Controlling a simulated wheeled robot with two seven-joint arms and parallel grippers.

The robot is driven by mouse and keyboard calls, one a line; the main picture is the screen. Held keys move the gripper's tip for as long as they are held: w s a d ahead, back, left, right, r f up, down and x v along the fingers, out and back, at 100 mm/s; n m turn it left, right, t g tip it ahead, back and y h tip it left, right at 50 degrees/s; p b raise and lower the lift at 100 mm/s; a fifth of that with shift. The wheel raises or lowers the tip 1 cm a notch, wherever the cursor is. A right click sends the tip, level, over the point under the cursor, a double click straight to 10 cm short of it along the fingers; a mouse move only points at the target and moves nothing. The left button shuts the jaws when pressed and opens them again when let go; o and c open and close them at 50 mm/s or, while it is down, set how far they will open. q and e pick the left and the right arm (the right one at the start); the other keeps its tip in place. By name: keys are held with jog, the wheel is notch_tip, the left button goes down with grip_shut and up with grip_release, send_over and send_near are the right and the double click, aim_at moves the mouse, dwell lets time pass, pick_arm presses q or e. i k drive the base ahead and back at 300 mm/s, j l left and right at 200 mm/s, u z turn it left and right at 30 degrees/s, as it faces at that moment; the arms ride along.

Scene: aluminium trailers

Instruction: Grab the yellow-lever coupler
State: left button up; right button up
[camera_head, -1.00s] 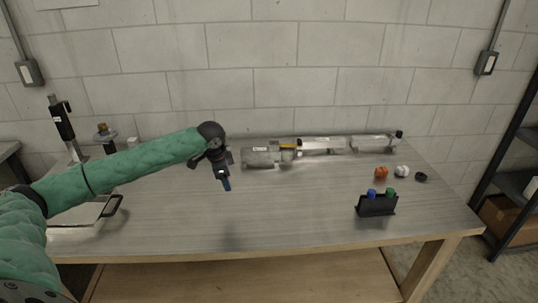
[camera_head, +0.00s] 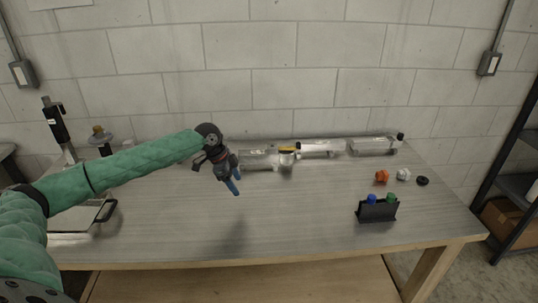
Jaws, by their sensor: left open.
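The coupler with a yellow lever (camera_head: 287,150) is part of a row of metallic trailer pieces along the back of the table. The yellow lever lies on top, between a grey cylindrical part (camera_head: 262,160) on its left and a bright metal part (camera_head: 322,147) on its right. My left gripper (camera_head: 236,186) is above the table, in front and to the left of the coupler, apart from it. Its blue-tipped fingers point down and slightly right, and they hold nothing that I can see. My right gripper does not show.
A black holder (camera_head: 377,211) with a blue and a green cap stands at the front right. An orange piece (camera_head: 381,177), a white piece (camera_head: 403,174) and a black disc (camera_head: 422,181) lie behind it. A tray (camera_head: 72,222) with a black handle is at left. The table's middle is clear.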

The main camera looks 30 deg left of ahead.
aim_at(271, 156)
jog(key=i+j, duration=0.1)
jog(key=i, duration=0.35)
jog(key=i+j, duration=0.1)
jog(key=i, duration=0.35)
